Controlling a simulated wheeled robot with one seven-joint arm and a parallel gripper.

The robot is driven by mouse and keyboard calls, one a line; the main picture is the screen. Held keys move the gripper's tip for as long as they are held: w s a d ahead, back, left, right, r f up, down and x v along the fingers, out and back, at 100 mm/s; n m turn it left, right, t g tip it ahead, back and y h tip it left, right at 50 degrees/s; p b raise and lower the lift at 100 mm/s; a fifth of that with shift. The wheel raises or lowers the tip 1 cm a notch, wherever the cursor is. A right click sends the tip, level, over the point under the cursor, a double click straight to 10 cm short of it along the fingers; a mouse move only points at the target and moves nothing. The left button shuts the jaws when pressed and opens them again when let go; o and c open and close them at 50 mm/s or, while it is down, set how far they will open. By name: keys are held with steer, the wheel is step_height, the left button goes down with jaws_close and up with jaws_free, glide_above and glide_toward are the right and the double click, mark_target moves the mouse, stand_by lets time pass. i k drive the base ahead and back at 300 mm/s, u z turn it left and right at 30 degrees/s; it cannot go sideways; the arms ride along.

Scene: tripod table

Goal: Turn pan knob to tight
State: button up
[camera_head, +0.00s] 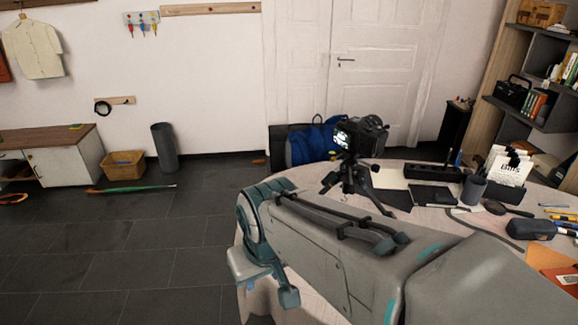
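A small black tripod (351,181) stands upright on the round light table (437,222), with a black camera (364,134) mounted on top. The camera's lit screen faces left and toward me. The pan knob is too small to make out on the dark tripod head. My grey arm reaches from the lower right across the near side of the table, in front of the tripod. Its far end, with grey and teal parts, hangs at the table's left edge, below and left of the tripod.
On the table right of the tripod are a black tablet (433,196), a power strip (432,172), a dark cup (473,189) and a dark pouch (531,229). A blue bag (313,145) is behind the table. The floor at left is mostly free.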

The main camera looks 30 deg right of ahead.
mark_target(359, 176)
steer(key=u, duration=0.1)
steer(key=k, duration=0.6)
steer(key=z, duration=0.8)
steer(key=i, duration=0.5)
steer(key=z, duration=0.05)
